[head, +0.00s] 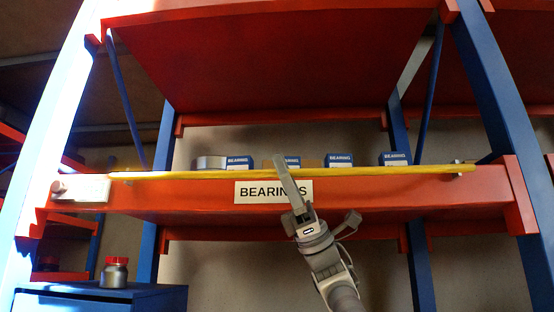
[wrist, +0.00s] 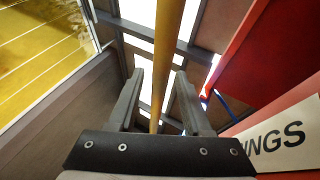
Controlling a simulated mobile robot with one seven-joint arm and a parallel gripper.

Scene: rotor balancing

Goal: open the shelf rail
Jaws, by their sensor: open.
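The shelf rail is a long yellow bar (head: 390,171) lying level across the front of the red shelf beam (head: 400,195). Its left end is by a pale block (head: 82,189) with a round knob (head: 58,186); its right end is by a small metal fitting (head: 457,168). My gripper (head: 279,160) reaches up in front of the beam at the BEARINGS label (head: 250,192). In the wrist view my gripper (wrist: 159,75) is open, and the yellow bar (wrist: 168,35) runs between its two fingers. I cannot tell whether either finger touches the bar.
Blue and white bearing boxes (head: 338,160) and a grey round part (head: 209,163) stand on the shelf behind the rail. Blue uprights (head: 510,130) flank the bay. A red-lidded jar (head: 115,273) stands on a blue cabinet (head: 100,296) at lower left.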

